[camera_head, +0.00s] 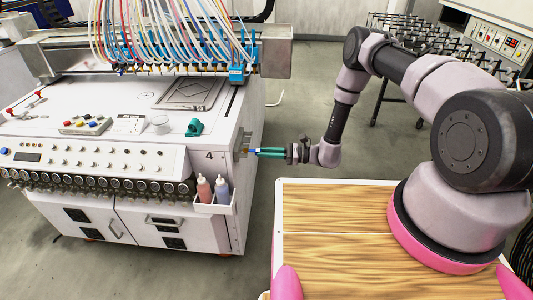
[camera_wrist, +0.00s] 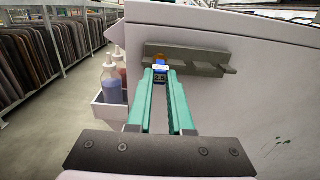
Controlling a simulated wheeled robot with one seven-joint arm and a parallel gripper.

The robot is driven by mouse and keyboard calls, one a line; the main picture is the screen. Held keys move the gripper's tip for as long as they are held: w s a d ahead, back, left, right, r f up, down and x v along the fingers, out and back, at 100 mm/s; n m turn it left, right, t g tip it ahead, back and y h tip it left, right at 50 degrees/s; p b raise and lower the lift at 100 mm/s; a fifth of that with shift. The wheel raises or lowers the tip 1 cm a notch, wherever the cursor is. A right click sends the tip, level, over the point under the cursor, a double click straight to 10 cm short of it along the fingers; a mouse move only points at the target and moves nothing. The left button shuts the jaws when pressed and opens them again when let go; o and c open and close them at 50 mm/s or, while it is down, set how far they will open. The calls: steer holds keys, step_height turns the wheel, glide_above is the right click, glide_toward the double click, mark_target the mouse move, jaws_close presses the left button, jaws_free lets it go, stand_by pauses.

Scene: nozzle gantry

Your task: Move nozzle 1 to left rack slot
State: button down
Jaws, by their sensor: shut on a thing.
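My gripper (camera_head: 264,152) reaches left to the side wall of the white machine. Its two long teal fingers (camera_wrist: 160,84) are shut on a small blue nozzle (camera_wrist: 160,70) with an orange part at its far end; any number on it is too small to read. The nozzle also shows as a tiny blue piece in the head view (camera_head: 251,150). It is at the left part of a dark grey rack (camera_wrist: 190,52) fixed to the wall. The rack's right part, with short prongs, is empty. Whether the nozzle is seated in a slot cannot be told.
A white holder (camera_wrist: 110,112) with two squeeze bottles (camera_wrist: 111,80) hangs on the machine left of the rack. Many hoses and blue print heads (camera_head: 237,74) sit above the machine top. A wood-topped table (camera_head: 340,215) stands in front. The floor between is clear.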

steer(key=shift+a, duration=0.6)
stand_by(0.3)
steer(key=shift+f, duration=0.2)
stand_by(0.9)
steer(key=c, duration=0.7)
jaws_free()
steer(key=shift+c, duration=0.2)
